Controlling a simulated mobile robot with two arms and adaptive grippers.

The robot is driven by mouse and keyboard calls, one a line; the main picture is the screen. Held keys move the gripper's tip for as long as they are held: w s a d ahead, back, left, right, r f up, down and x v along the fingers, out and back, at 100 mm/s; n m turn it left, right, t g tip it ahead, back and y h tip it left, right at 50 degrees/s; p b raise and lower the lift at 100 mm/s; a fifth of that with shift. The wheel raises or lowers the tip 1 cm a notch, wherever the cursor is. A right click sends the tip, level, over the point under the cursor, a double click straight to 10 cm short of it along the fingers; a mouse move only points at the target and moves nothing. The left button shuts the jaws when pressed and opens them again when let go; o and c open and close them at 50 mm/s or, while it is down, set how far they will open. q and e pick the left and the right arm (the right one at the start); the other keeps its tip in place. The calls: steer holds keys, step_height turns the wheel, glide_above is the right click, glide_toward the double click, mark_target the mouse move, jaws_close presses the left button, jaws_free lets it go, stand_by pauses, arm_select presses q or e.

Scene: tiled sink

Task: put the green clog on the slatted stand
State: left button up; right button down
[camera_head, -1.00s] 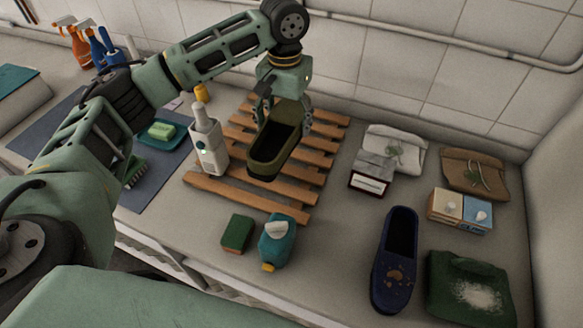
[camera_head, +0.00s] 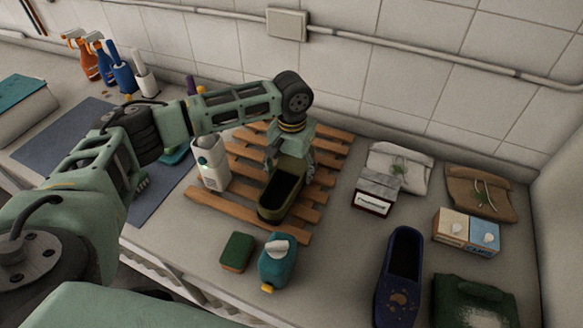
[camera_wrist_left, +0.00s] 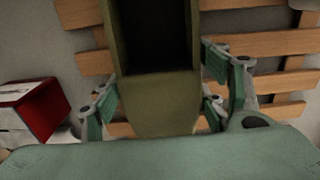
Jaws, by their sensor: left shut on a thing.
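The green clog (camera_head: 283,192) is at the slatted stand (camera_head: 232,208), lying lengthwise over its wooden slats in the head view. I cannot tell whether its sole touches the slats or is just above them. My left gripper (camera_head: 288,163) reaches down from above and is shut on the clog's far end. In the left wrist view the clog (camera_wrist_left: 157,103) is between the two fingers, with the slats (camera_wrist_left: 265,45) behind it. My right gripper is not in view.
A white bottle (camera_head: 211,163) stands at the stand's left side, close to my left arm. A sponge (camera_head: 237,252) and a teal bottle (camera_head: 277,262) are in front. A dark blue shoe (camera_head: 398,275), a boxed item (camera_head: 373,200) and cloth bags (camera_head: 397,168) lie to the right.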

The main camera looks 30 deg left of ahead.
mark_target(291, 167)
arm_select(q)
steer(key=o, duration=0.8)
steer(key=shift+s+f, duration=0.1)
steer(key=shift+f, duration=0.05)
steer(key=o, duration=0.5)
steer(key=shift+r, duration=0.5)
step_height(291, 167, up, 10)
steer(key=b, duration=0.2)
steer(key=shift+r+b, duration=0.2)
steer(key=shift+b, duration=0.2)
steer(key=shift+r, duration=0.4)
steer(key=shift+f, duration=0.1)
